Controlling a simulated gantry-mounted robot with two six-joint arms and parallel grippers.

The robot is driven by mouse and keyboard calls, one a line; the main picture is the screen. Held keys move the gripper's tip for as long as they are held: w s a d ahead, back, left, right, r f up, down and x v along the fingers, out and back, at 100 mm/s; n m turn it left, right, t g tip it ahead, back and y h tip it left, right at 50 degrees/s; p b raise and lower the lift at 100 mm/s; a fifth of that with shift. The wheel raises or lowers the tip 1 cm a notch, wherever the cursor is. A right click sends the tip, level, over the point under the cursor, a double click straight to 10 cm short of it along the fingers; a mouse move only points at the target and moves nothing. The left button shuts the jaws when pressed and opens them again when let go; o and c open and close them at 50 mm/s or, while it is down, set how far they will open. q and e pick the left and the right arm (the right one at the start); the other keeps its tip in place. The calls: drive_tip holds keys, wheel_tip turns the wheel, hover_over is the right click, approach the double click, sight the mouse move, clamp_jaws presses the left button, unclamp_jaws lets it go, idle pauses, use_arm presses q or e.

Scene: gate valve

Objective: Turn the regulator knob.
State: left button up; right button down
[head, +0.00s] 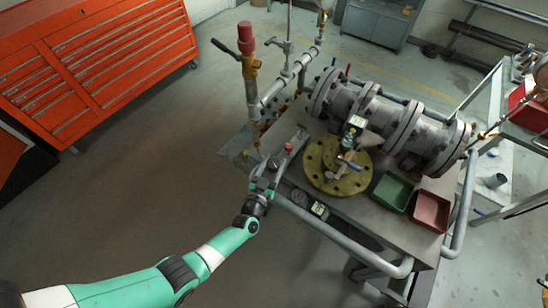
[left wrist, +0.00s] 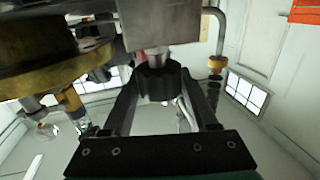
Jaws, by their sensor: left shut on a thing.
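The regulator knob (left wrist: 157,82) is a dark, ribbed knob on a short metal stem under a grey metal block (left wrist: 160,22) in the left wrist view. My left gripper (head: 264,182) is at the left front edge of the workbench in the head view. Its two dark fingers (left wrist: 160,92) stand on either side of the knob and are shut on it in the left wrist view. In the head view the knob is hidden by the gripper and bench fittings. My right gripper is not in view.
The metal bench (head: 345,212) carries a flanged grey pipe valve (head: 395,118), a round brass flange (head: 325,168), a green tray (head: 393,191) and a red tray (head: 431,210). A vertical pipe with a red cap (head: 246,38) rises behind the gripper. Open floor lies left.

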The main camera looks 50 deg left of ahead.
use_arm(q)
drive_tip(key=shift+r, duration=0.1)
drive_tip(key=o, duration=1.4)
drive_tip(key=shift+c, duration=0.2)
drive_tip(key=shift+s+d, duration=0.1)
drive_tip(key=shift+s+d, duration=0.1)
drive_tip(key=shift+s, duration=0.15)
drive_tip(key=p+v, duration=0.4)
drive_tip(key=v, duration=0.7)
